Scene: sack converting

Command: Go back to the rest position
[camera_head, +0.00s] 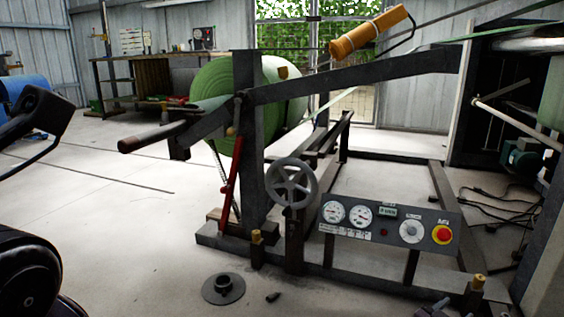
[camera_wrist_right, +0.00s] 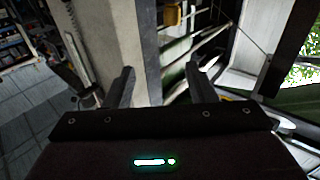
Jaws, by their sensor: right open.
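My right gripper (camera_wrist_right: 160,84) shows in the right wrist view with its two dark fingers spread wide apart. Nothing is held between them. A pale post or panel edge and dark machine bars lie beyond the fingers. In the head view, black links of my own left arm come in at the left edge, and my left gripper is not visible. I cannot clearly make out my right gripper in the head view.
A machine frame with a green roll (camera_head: 219,84), a grey handwheel (camera_head: 291,183) and a control panel (camera_head: 388,226) with a red button (camera_head: 442,234) fills the centre. A black flanged disc (camera_head: 223,289) lies on the floor. Cables (camera_head: 500,207) lie at right. The left floor is mostly clear.

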